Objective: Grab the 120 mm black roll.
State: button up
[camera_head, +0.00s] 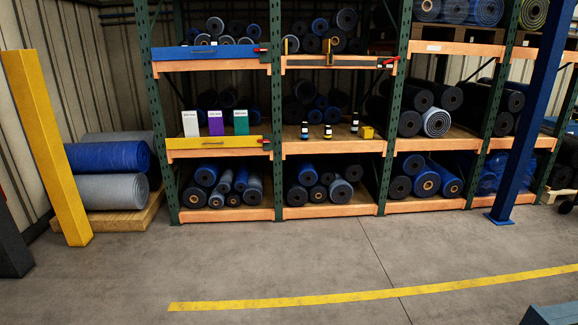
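Rolls fill a tall green and orange rack (276,110) across the room. Several black rolls lie on its shelves, such as one at the right of the middle level (409,123) and one on the bottom level (297,196). I cannot tell which is the 120 mm roll. White (190,124), purple (215,123) and green (241,122) labelled boxes or cards stand on the left middle shelf; their print is too small to read surely. My gripper is not in view.
A yellow post (47,147) and a pallet of blue and grey rolls (110,171) stand left. A blue column (528,110) stands right. Small black and yellow items (327,132) sit mid-rack. The grey floor (270,265) is clear, with a yellow line (370,295).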

aim_at(328, 132)
jog(key=i, duration=3.65)
jog(key=i+z, duration=0.1)
jog(key=i, duration=0.5)
jog(key=i+j+z, duration=0.1)
jog(key=i, duration=0.45)
jog(key=i+j+z, duration=0.1)
jog(key=i, duration=0.5)
jog(key=i+l+u, duration=0.15)
jog(key=i+l, duration=0.4)
jog(key=l, duration=0.15)
jog(key=i+l+u, duration=0.15)
jog(key=l, duration=0.2)
jog(key=i+l+u, duration=0.1)
jog(key=l, duration=0.25)
